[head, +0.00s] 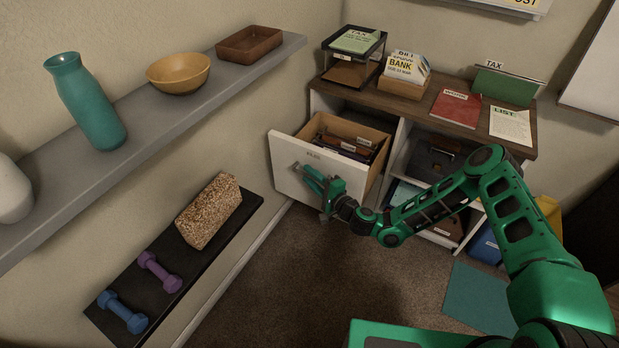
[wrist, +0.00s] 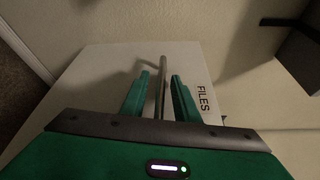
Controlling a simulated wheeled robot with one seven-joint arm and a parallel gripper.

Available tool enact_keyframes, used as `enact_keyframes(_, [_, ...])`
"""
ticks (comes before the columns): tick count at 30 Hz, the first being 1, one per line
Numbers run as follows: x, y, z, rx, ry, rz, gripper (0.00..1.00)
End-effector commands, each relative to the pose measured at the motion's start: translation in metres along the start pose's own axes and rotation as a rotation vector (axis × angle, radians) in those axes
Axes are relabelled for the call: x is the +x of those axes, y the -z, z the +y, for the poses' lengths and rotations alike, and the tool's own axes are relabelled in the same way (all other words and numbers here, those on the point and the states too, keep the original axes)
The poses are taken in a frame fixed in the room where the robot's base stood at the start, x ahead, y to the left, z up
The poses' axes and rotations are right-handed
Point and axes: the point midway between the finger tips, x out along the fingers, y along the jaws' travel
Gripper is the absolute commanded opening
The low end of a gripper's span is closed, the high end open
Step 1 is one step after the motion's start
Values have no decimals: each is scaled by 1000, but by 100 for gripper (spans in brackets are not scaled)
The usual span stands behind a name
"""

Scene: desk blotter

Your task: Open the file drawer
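The file drawer (head: 318,174) is a white-fronted drawer at the left end of the low cabinet, and it stands pulled out, with files (head: 343,145) showing inside. Its front also fills much of the wrist view (wrist: 100,82), with the label FILES (wrist: 203,98) at the right. My gripper (head: 303,172) is at the metal bar handle on the drawer front. In the wrist view, the bar handle (wrist: 163,78) runs between my gripper's two green fingers (wrist: 163,88), which are close on both sides of it. Part of the handle is hidden by the fingers.
The cabinet top (head: 420,100) holds a tray stack (head: 352,42), a card box (head: 404,74), a red folder (head: 455,107) and papers. A grey wall shelf (head: 150,122) and a low black bench (head: 190,268) with dumbbells line the left wall.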

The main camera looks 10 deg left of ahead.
Motion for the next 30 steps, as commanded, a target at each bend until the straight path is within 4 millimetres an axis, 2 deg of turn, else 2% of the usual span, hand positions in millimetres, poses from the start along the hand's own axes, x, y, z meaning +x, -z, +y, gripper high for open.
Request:
enact_keyframes(5, [-17, 0, 1, 3, -2, -1, 28])
enact_keyframes(12, [-61, 0, 2, 4, -3, 0, 28])
enact_keyframes(18, [-92, 0, 2, 3, -4, -2, 28])
enact_keyframes(24, [-105, -1, 2, 2, -4, -2, 28])
enact_keyframes(30, [-106, -1, 2, 0, -3, -3, 28])
